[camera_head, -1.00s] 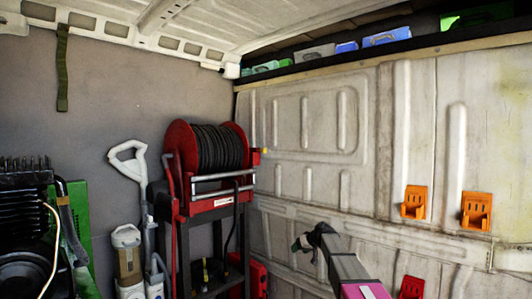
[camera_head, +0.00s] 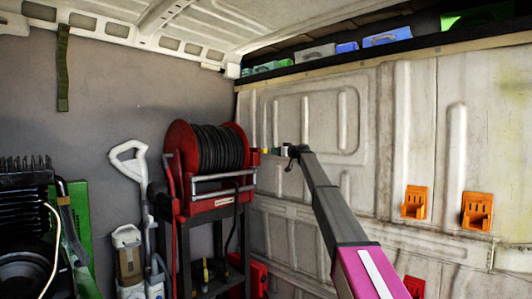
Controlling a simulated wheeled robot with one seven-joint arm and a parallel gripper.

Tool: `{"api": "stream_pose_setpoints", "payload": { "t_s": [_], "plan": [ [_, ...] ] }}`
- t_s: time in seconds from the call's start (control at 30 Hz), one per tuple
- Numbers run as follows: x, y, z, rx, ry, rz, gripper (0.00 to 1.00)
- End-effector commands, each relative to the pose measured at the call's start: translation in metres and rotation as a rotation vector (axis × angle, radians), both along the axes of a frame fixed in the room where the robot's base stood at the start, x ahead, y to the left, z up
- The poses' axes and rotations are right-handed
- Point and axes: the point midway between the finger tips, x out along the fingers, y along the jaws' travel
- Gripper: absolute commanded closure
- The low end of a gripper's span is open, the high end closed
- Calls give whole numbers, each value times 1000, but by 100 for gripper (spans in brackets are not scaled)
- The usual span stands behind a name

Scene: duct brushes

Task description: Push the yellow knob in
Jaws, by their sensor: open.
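The yellow knob (camera_head: 264,151) is a small piece at the right side of the red hose reel (camera_head: 180,139), which holds coiled black hose. My gripper (camera_head: 279,151) is at the end of my grey and magenta arm, just right of the knob at about the same height in the picture. It looks small and dark with a greenish part, and its jaws are open. A small gap shows between gripper and knob. I cannot tell how far apart they are in depth.
The reel stands on a dark frame (camera_head: 176,250). A white-handled vacuum (camera_head: 130,165) stands to its left. Orange holders (camera_head: 415,202) are on the right wall panel. A shelf with coloured cases (camera_head: 386,37) runs along the top right.

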Motion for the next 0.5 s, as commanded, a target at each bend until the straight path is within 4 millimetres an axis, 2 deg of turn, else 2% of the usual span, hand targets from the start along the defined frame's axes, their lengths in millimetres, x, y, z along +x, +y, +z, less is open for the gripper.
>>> {"api": "stream_pose_setpoints", "payload": {
  "t_s": [0.5],
  "plan": [
    [53,66,-1,-2,3,1,40]
  ]
}}
